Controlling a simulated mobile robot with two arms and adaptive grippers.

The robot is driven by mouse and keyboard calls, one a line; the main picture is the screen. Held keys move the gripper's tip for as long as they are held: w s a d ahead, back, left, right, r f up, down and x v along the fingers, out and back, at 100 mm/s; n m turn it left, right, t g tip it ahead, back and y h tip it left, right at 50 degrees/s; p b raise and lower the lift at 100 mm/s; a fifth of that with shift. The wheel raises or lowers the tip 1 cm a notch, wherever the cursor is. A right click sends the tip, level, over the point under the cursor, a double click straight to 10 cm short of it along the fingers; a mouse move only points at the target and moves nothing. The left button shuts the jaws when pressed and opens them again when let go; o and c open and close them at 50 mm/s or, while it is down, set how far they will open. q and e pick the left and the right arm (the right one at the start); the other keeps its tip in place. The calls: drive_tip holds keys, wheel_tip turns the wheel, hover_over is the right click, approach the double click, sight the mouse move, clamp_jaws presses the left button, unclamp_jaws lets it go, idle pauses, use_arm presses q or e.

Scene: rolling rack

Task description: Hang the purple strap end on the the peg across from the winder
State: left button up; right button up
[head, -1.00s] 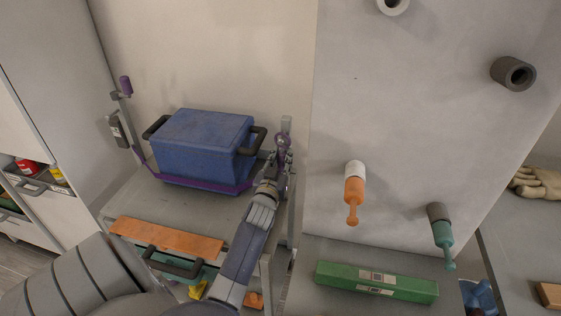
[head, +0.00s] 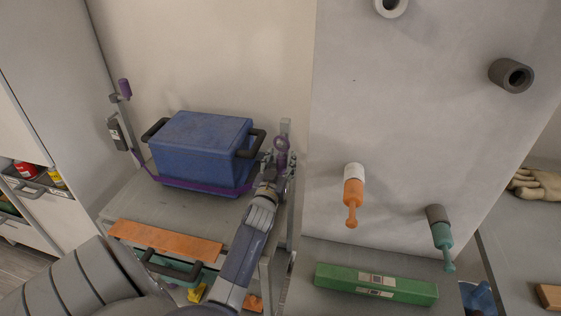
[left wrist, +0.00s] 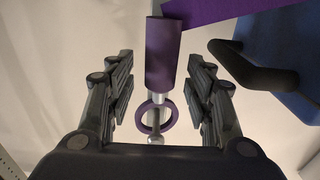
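The purple strap (head: 205,188) runs from the winder side at the left post, across the front of the blue box, to the right post. Its end is a purple ring (head: 281,143) at the right post; the ring also shows in the left wrist view (left wrist: 138,118), below a purple sleeve (left wrist: 163,55). A metal peg (left wrist: 155,140) lines up with the ring; I cannot tell for sure whether the ring is around it. My left gripper (head: 277,160) is open, its fingers apart on both sides of the strap end. The winder (head: 117,134) is on the left post. My right gripper is not in view.
The blue box (head: 205,145) with black handles stands on the rack's top shelf (head: 150,205). A panel at right carries orange (head: 353,192) and teal (head: 442,235) handled tools. A green box (head: 375,284) lies below.

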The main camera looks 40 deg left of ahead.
use_arm(q)
drive_tip(key=v, duration=1.2)
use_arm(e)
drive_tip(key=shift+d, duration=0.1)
use_arm(q)
drive_tip(key=shift+s, duration=0.1)
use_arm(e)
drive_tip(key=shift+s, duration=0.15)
